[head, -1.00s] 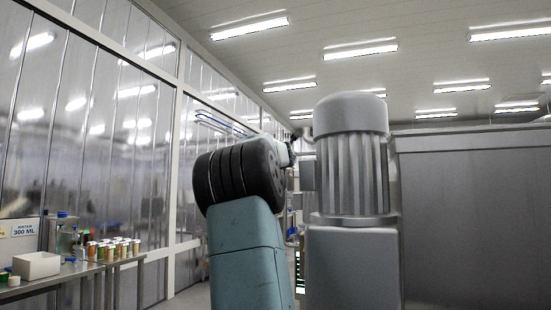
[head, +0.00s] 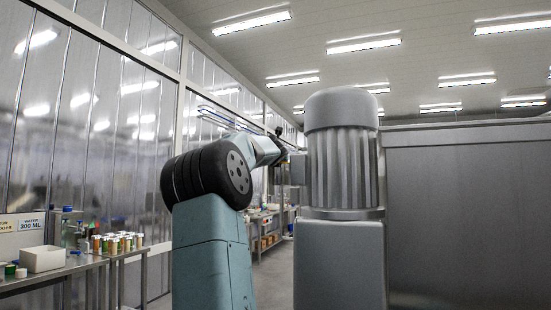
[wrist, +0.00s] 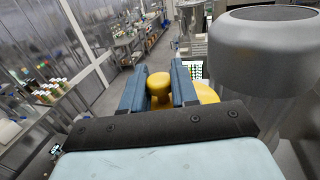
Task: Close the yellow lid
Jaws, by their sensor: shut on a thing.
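The yellow lid (wrist: 207,93) shows in the wrist view, partly hidden behind my right finger. Its round yellow knob (wrist: 158,84) stands between my two blue fingers. My gripper (wrist: 158,72) is shut on this knob. The lid's lower part is covered by the dark gripper body. In the head view I cannot make out the lid, and my gripper's fingers are hidden.
A large grey ribbed motor housing (head: 342,150) stands close to the right of my arm, with a metal cabinet (head: 460,210) beside it. A side table at the left holds a white box (head: 42,258) and several small cups (head: 118,242). The aisle floor is clear.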

